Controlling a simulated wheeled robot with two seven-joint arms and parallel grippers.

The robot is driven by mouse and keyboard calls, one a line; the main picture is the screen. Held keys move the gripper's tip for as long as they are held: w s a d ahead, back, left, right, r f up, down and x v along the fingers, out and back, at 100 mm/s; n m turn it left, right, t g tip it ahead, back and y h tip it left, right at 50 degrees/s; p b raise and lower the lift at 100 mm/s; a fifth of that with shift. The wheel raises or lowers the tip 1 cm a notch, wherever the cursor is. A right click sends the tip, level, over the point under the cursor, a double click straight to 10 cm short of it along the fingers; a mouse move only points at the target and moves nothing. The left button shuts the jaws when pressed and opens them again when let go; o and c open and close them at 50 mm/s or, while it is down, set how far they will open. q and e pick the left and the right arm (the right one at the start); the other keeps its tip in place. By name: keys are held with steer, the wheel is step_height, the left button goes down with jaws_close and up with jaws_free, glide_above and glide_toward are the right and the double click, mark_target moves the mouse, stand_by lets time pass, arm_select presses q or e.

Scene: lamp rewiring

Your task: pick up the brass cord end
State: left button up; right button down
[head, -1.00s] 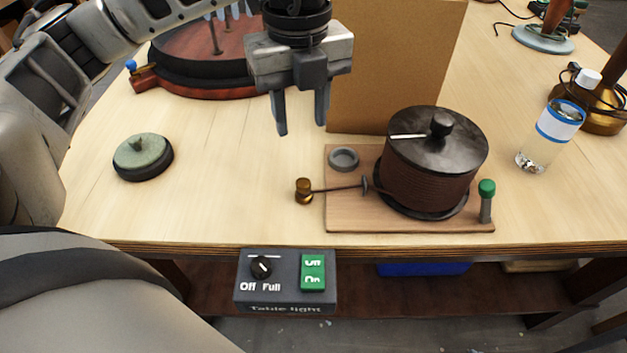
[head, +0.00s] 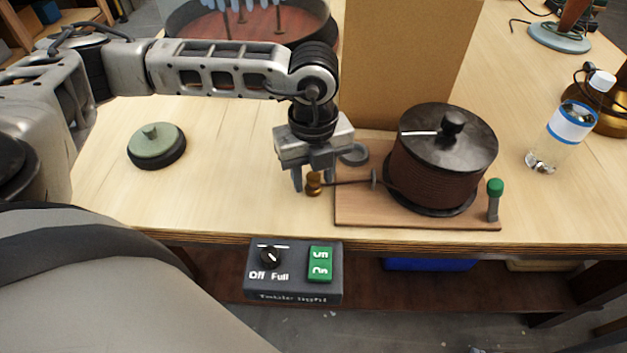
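The brass cord end (head: 314,185) is a small gold-coloured knob on a thin dark cord, just left of the wooden board in the head view. The cord runs right to the brown wound spool (head: 433,175) with its dark lid. My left gripper (head: 309,184) points down at the brass cord end, with its fingers low near the table. One finger shows left of the brass with a gap; the other is mostly hidden, so contact cannot be told. The fingers look apart. My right gripper is not in view.
The wooden board (head: 365,216) carries the spool, a grey ring dish (head: 354,154) and a green-topped post (head: 494,200). A tall brown panel (head: 402,60) stands behind. A green-topped round base (head: 156,145) is at left, a clear bottle (head: 562,137) at right. Table between base and board is clear.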

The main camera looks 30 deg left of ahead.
arm_select(q)
steer(key=shift+f, duration=0.35)
steer(key=c, duration=0.8)
steer(key=shift+r, duration=0.1)
